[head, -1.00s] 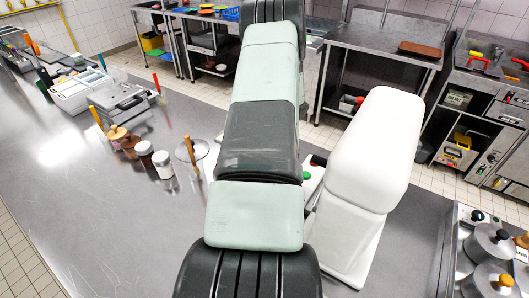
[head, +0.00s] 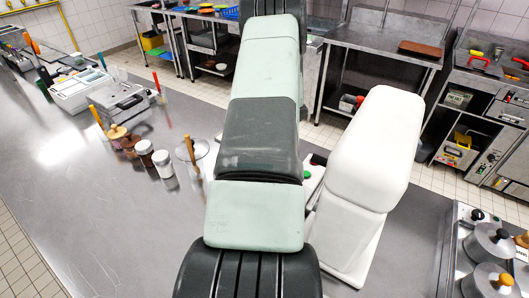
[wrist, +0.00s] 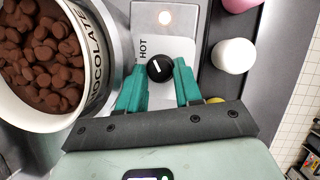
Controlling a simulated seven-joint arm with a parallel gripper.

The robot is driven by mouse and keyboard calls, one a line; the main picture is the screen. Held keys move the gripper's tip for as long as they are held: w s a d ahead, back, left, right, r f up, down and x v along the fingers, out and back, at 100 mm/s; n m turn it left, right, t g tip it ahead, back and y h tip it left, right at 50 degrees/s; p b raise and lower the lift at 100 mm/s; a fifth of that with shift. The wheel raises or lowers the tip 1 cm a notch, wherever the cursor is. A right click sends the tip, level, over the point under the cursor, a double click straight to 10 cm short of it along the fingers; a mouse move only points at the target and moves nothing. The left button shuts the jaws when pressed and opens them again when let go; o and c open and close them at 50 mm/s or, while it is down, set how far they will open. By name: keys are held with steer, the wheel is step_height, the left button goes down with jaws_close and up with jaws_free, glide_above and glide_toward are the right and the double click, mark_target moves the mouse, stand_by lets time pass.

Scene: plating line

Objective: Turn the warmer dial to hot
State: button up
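The warmer dial (wrist: 160,69) is a round black knob with a short white mark, on a pale plate in the wrist view. The mark lies slanted. The word HOT is printed on the plate (wrist: 178,40) above and left of the knob, and a small round light glows further up. My gripper (wrist: 160,72) has its green fingers on either side of the knob, and they appear closed against it. In the head view my arm hides the gripper and the dial.
A white pot (wrist: 88,62) of chocolate pieces, lettered on its side, stands close left of my fingers. A white rounded object (wrist: 233,56) and a pink one (wrist: 238,4) are at the right. Jars (head: 163,163) stand on the steel counter (head: 110,220), and lidded pots (head: 488,243) at right.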

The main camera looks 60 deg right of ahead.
steer(key=shift+o, duration=0.3)
steer(key=shift+r, duration=0.1)
steer(key=v, duration=1)
steer(key=shift+r, duration=0.3)
steer(key=shift+s, duration=0.15)
